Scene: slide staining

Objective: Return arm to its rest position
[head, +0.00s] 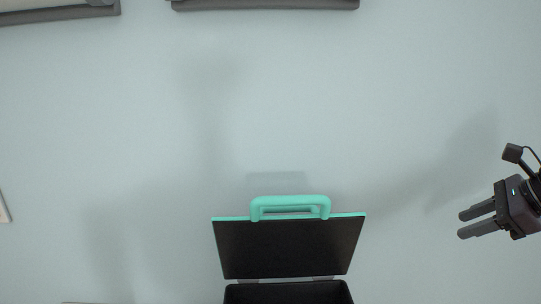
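My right gripper (478,222) is at the right edge of the head view, pointing left over the pale surface. Its two dark fingers lie apart with a narrow gap and nothing shows between them. My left gripper is not in the head view.
A black case (288,249) with a teal handle and teal rim stands at the bottom centre, its lid raised. Dark-edged items (265,4) are cut off along the top edge. A pale object (3,208) shows at the left edge. The middle of the surface is clear.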

